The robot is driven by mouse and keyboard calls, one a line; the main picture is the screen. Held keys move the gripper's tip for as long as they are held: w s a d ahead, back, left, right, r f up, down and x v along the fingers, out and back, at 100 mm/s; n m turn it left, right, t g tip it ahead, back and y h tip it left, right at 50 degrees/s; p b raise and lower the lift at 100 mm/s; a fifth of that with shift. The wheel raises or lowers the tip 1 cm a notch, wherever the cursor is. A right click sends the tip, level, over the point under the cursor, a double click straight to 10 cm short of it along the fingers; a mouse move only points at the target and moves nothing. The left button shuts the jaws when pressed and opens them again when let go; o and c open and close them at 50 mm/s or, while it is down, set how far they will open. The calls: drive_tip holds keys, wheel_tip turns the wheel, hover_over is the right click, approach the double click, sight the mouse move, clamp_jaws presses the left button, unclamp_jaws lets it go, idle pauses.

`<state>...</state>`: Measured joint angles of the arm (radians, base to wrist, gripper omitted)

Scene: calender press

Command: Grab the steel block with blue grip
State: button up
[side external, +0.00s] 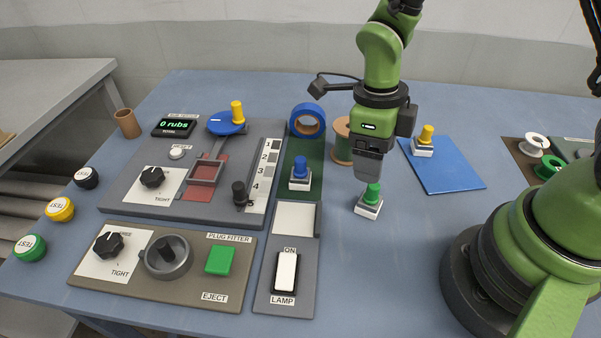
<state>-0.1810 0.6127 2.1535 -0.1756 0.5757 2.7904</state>
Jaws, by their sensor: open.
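The steel block with the blue grip (300,174) stands upright on the dark green strip (315,152), left of my gripper. My gripper (369,178) points down, open and empty as far as I can see, right above or just behind a similar block with a green grip (369,202) on the blue table. I cannot tell whether its fingertips touch that green grip. Another block with a yellow grip (424,141) stands on the blue mat (448,172) to the right of my gripper.
Blue tape (307,120) and a copper-coloured spool (342,140) stand behind the blue-grip block. The press panel (130,190) with its lever knob (239,191) lies to its left. The lamp switch panel (286,297) lies in front.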

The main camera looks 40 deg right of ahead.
drive_tip(key=w+n, duration=0.1)
drive_tip(key=n, duration=0.2)
drive_tip(key=m+t, duration=0.1)
drive_tip(key=m, duration=3.4)
hover_over(300, 172)
drive_tip(key=shift+d, duration=0.45)
wheel_tip(300, 172, down, 5)
drive_tip(key=shift+r, duration=0.1)
drive_tip(key=f, duration=0.5)
drive_tip(key=shift+w+a+f, duration=0.1)
drive_tip(key=shift+w, duration=0.3)
drive_tip(key=shift+c, duration=0.2)
drive_tip(key=c, duration=1)
